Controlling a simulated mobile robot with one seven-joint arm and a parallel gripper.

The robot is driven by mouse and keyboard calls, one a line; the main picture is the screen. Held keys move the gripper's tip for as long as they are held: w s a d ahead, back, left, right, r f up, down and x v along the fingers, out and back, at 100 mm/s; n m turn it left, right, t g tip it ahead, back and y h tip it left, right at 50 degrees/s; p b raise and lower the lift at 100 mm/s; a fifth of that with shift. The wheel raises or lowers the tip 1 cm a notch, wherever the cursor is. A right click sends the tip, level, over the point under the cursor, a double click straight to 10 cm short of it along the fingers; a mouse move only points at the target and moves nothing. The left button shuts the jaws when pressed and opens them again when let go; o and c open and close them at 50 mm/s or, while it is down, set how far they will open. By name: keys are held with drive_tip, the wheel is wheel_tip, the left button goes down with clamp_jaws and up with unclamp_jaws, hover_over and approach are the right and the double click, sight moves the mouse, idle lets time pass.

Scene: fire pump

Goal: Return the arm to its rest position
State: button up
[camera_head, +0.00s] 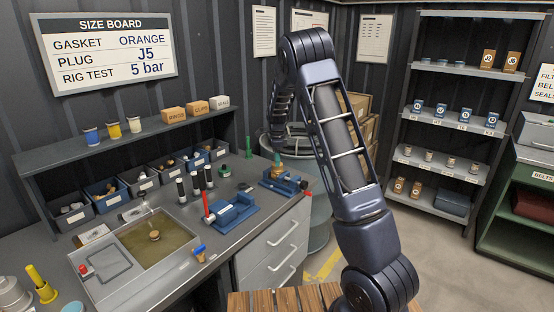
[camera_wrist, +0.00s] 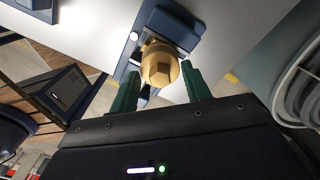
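My arm reaches up and over, and its gripper (camera_head: 277,157) hangs at the right end of the workbench (camera_head: 160,262). In the wrist view the two green fingers of my gripper (camera_wrist: 161,72) stand apart, open. A brass fitting (camera_wrist: 159,63) lies between and just beyond the fingertips, with a visible gap on its left side. The fitting sits on a blue vise-like fixture (camera_head: 284,184). The fixture also shows in the wrist view (camera_wrist: 172,22). Whether the right finger touches the fitting I cannot tell.
A second blue fixture (camera_head: 232,211) and a tray of murky liquid (camera_head: 150,245) stand to the left. A shelf with boxes (camera_head: 452,120) is at the right. A round bin (camera_head: 318,225) stands behind my arm. A wooden slatted surface (camera_head: 270,301) is in front.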

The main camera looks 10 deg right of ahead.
drive_tip(key=shift+o, duration=1.2)
drive_tip(key=shift+r, duration=3.5)
